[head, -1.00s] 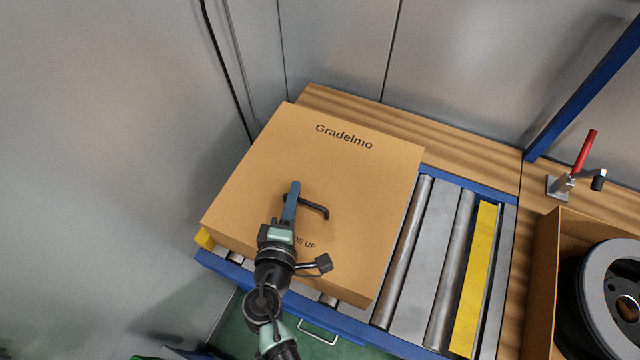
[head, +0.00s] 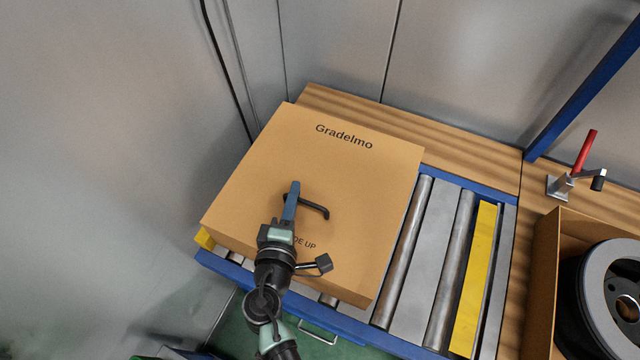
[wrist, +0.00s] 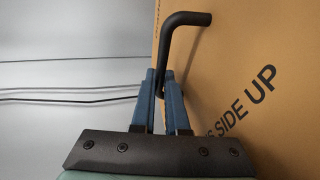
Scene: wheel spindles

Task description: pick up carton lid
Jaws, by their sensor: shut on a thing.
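The carton lid (head: 270,175) is a large brown cardboard lid with "Gradelmo" printed on top. It lies over the left part of the roller conveyor. A black bent handle (head: 318,208) stands on its top, and the handle also shows in the wrist view (wrist: 185,22). My gripper (head: 293,190) is over the lid with its blue fingers shut on the handle. In the wrist view my gripper (wrist: 160,82) has its fingertips closed around the lower end of the handle, which they partly hide.
The roller conveyor (head: 408,250) with a blue frame and yellow strip (head: 474,280) is bare right of the lid. An open carton (head: 541,270) holding a wheel part (head: 615,290) stands further right, near a red-handled clamp (head: 585,150). A grey wall (head: 340,40) is behind.

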